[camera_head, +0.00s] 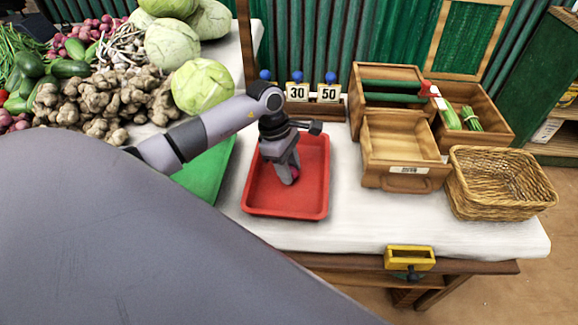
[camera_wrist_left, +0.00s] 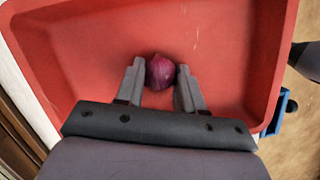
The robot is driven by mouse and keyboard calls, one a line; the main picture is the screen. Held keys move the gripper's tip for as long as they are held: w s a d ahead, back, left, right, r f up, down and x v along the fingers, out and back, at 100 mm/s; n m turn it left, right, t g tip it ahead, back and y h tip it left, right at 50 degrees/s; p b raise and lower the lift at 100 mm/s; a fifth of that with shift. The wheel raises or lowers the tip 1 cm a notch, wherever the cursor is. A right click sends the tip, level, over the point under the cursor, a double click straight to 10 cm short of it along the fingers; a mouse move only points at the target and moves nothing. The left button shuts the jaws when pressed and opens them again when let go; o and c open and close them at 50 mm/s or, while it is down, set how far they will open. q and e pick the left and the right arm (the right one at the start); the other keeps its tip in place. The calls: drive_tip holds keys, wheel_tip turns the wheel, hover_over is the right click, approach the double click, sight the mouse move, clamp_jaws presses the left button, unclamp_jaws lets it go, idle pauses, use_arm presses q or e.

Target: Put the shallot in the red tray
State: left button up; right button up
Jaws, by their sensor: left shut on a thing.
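The red tray (camera_head: 262,203) lies on the white-covered table in the head view. It fills most of the left wrist view (camera_wrist_left: 90,50). My left gripper (camera_head: 291,178) reaches down inside the tray, between its walls. In the left wrist view its two fingers (camera_wrist_left: 160,78) are shut on the shallot (camera_wrist_left: 160,70), a round purple bulb. In the head view only a bit of the shallot (camera_head: 295,173) shows at the fingertips. I cannot tell whether it touches the tray floor. My right gripper is not in view.
A green tray (camera_head: 207,172) lies left of the red one. Wooden boxes (camera_head: 402,150) and a wicker basket (camera_head: 495,185) stand at the right. Number blocks (camera_head: 297,91) stand behind the tray. Vegetables, including a cabbage (camera_head: 203,85), are heaped at the left. Cloth in front of the boxes is clear.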

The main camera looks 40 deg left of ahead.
use_arm(q)
drive_tip(key=shift+f, duration=0.15)
drive_tip(key=o, duration=1)
drive_tip(key=shift+r, duration=0.2)
drive_tip(key=v, duration=1.2)
